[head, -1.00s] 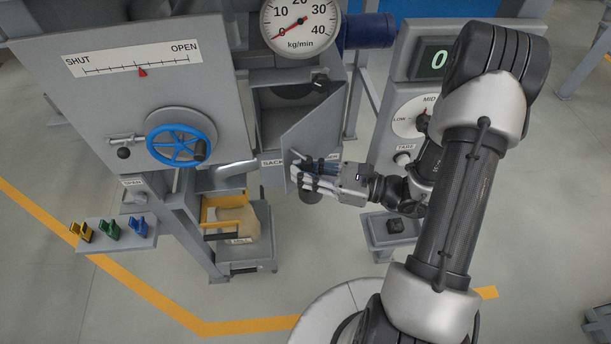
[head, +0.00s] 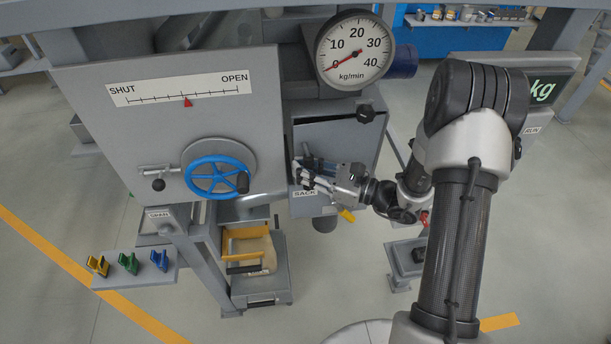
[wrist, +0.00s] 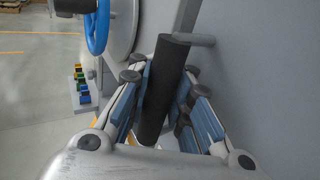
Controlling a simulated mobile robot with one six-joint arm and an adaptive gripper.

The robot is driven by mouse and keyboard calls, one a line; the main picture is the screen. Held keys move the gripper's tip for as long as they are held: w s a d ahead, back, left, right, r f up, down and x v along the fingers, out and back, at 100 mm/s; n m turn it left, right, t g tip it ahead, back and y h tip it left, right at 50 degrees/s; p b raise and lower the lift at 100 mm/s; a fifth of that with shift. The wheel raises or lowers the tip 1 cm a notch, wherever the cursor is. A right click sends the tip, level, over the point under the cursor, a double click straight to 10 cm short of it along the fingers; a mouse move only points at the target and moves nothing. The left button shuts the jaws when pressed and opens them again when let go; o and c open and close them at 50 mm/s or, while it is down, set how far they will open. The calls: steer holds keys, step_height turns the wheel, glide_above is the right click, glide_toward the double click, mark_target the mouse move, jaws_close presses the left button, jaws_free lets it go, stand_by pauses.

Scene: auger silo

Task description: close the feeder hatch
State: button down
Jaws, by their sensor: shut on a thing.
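The feeder hatch door (head: 345,140) is a grey panel below the round dial, at the front of the feeder housing. It lies nearly flush with its opening, with a thin dark line along its top and left edges. I cannot tell whether it is fully seated. My gripper (head: 303,172) is at the door's lower left. In the wrist view my gripper (wrist: 167,85) is shut around a dark bar handle (wrist: 163,100). A grey post joins the handle to the grey door face (wrist: 245,70). A black knob (head: 366,113) sits at the door's upper right.
A blue handwheel (head: 218,177) and a SHUT/OPEN scale (head: 182,88) are to the left. The kg/min dial (head: 354,50) hangs above.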

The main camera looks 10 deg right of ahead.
steer(key=shift+w+d+r, duration=0.1)
steer(key=shift+w+d, duration=0.2)
steer(key=shift+w, duration=0.25)
steer(key=c, duration=2)
jaws_free()
steer(key=o, duration=0.3)
steer(key=shift+d, duration=0.3)
